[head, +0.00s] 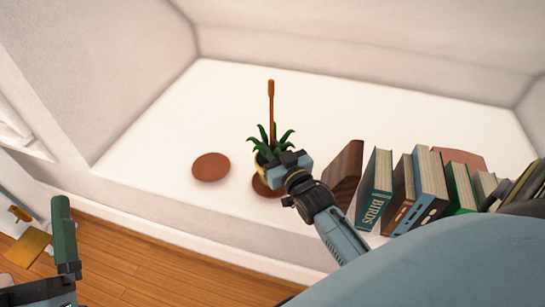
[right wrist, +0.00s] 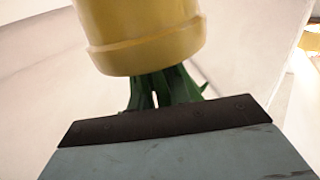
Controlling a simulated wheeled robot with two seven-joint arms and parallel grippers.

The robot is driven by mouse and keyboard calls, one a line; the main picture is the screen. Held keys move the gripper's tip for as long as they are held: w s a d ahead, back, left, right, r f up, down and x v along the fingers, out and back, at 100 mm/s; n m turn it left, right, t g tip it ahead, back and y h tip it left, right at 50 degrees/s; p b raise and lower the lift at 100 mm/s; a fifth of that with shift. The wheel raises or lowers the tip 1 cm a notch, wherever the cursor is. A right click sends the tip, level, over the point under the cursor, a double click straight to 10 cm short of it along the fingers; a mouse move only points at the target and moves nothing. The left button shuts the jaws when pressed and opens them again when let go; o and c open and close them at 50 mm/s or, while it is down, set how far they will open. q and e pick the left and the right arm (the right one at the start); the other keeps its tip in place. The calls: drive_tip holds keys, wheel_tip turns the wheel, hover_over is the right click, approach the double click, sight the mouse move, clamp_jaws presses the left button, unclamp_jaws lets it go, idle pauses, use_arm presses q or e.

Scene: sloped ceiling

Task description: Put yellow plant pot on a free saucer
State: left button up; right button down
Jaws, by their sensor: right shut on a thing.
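The yellow plant pot (head: 259,161) with spiky green leaves and an upright orange stick shows in the head view, partly hidden by my right gripper (head: 290,160). That gripper is shut on the pot, which also fills the top of the right wrist view (right wrist: 140,38), with leaves below its rim. A brown saucer (head: 265,188) shows below the pot; I cannot tell whether they touch. Another brown saucer (head: 211,167) lies bare to the left on the white ledge (head: 150,180). My left gripper (head: 38,262) is at the lower left, empty, its fingers apart.
A wooden block (head: 345,172) and a row of books (head: 425,190) stand right of my right gripper. A reddish-brown flat shape (head: 460,157) shows partly behind the books. The ledge is clear at the left and back. Wood floor (head: 150,265) lies below its front edge.

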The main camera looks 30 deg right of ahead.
wheel_tip(320, 180, down, 2)
drive_tip(key=shift+b, duration=0.5)
use_arm(q)
drive_tip(key=shift+s+a+r+t+h, duration=0.1)
drive_tip(key=shift+s+r+t+h, duration=0.1)
drive_tip(key=shift+s+r+t, duration=0.35)
drive_tip(key=shift+s+a+r+t+h, duration=0.1)
drive_tip(key=shift+s+r+t+h, duration=0.2)
drive_tip(key=shift+t, duration=0.45)
use_arm(e)
drive_tip(key=shift+f, duration=0.35)
drive_tip(key=c, duration=1.7)
unclamp_jaws()
drive_tip(key=shift+f, duration=0.2)
drive_tip(key=o, duration=0.4)
use_arm(q)
drive_tip(key=shift+r, duration=0.1)
